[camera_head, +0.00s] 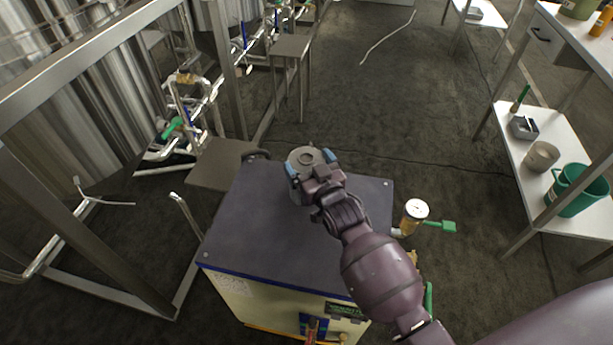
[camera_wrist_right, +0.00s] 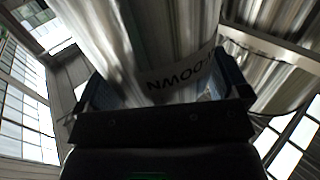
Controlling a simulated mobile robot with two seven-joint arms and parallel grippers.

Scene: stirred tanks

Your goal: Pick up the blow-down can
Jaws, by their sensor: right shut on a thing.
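The blow-down can (camera_head: 305,157) is a grey metal cylinder, seen from above in the head view at the far part of the dark cabinet top (camera_head: 285,235). My right gripper (camera_head: 311,164) has its two blue-tipped fingers on either side of the can and is shut on it. In the right wrist view the can (camera_wrist_right: 150,45) fills the space between the fingers, and its label, partly hidden, reads "DOWN" upside down. The can's base is hidden, so I cannot tell whether it touches the cabinet top. My left gripper is not in view.
Tank frames and pipes with a green-handled valve (camera_head: 173,127) stand at left. A pressure gauge (camera_head: 416,209) sticks out at the cabinet's right side. A white shelf at right holds a green bucket (camera_head: 578,190) and a beige pot (camera_head: 541,156). Most of the cabinet top is bare.

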